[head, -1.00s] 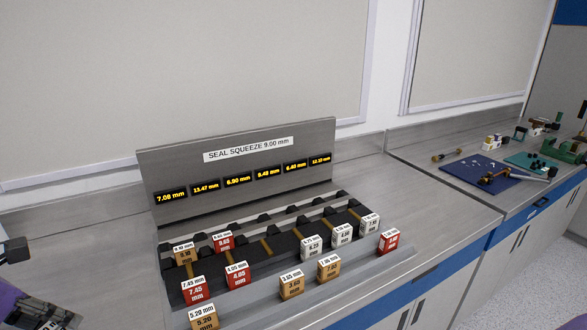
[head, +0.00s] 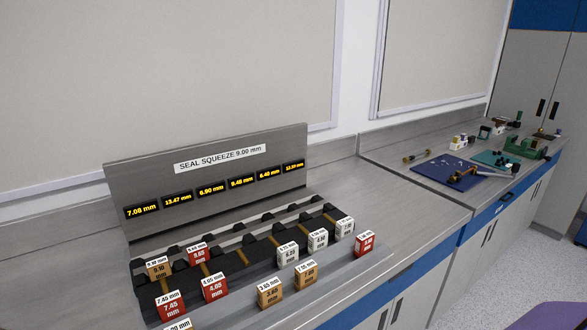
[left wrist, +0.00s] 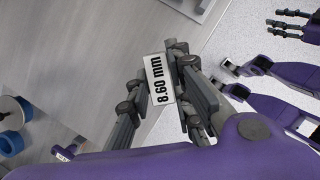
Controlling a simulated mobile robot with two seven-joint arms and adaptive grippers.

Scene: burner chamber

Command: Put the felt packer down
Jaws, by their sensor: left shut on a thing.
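In the left wrist view my left gripper (left wrist: 158,72) is shut on a pale packer block (left wrist: 157,84) with a white face marked 8.60 mm. The block sits between the two dark fingers. I cannot tell its material from the picture. Below it in that view is a blurred grey surface and pale speckled floor. My left gripper is not in the head view. Dark finger-like parts of what seems my right gripper (left wrist: 288,24) show at the upper right of the left wrist view; their opening is unclear.
A seal squeeze stand (head: 210,195) has several lit displays and a slotted black rack. Several red, tan and white labelled blocks, such as a red one (head: 171,305), stand on and before it. Bare bench (head: 400,205) lies right of it. A blue mat (head: 448,172) holds tools farther right.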

